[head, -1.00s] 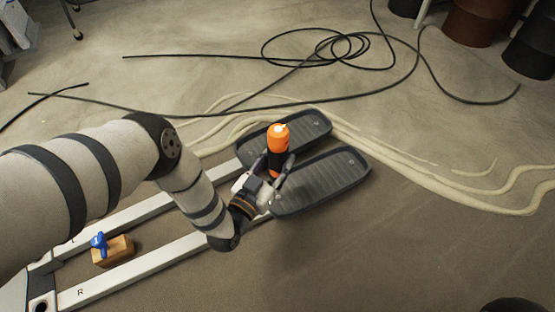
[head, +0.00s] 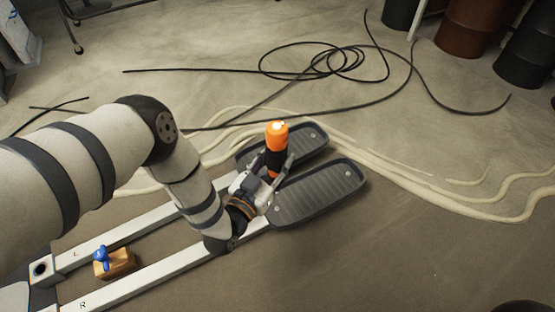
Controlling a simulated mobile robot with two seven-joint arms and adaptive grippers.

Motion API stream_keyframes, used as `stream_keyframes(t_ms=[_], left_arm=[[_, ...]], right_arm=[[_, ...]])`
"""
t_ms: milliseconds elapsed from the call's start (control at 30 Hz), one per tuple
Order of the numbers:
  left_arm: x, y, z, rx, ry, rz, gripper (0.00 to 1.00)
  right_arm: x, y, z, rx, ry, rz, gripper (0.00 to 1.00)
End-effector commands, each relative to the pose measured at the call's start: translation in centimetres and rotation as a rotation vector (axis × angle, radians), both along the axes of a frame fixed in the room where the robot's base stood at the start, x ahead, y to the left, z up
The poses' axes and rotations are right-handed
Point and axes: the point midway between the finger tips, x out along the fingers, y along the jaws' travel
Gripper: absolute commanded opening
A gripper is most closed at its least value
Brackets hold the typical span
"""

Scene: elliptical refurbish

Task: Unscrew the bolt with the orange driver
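The orange and black driver (head: 277,137) stands roughly upright in my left gripper (head: 275,175), its orange end up. The gripper's fingers are around its dark lower part. The driver is in front of the far pedal (head: 313,135), near the left end of the near pedal (head: 318,193). Small light bolt heads show on the near pedal, one near its left end (head: 277,208) and one near its right end (head: 347,174). The driver's tip is hidden behind the gripper, so I cannot tell whether it touches a bolt. My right gripper is not in view.
Two white rails marked L (head: 140,228) and R (head: 150,278) lead to the pedals. A wooden block (head: 122,264) with a blue-handled tool (head: 101,257) is between them. Black cable (head: 330,62) lies behind; barrels (head: 468,28) stand back right. The right floor is clear.

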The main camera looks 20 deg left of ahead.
Motion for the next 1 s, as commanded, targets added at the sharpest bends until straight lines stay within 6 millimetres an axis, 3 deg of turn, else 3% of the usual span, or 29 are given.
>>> stream_keyframes(t_ms=[633, 1000], left_arm=[[0.1, 0.0, -7.3, 0.0, -0.002, 0.0, 0.0], [0.1, 0.0, -7.9, -0.001, -0.004, 0.0, 0.0]], right_arm=[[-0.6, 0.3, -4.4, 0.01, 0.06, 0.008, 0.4], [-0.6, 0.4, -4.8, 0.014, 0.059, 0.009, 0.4]])
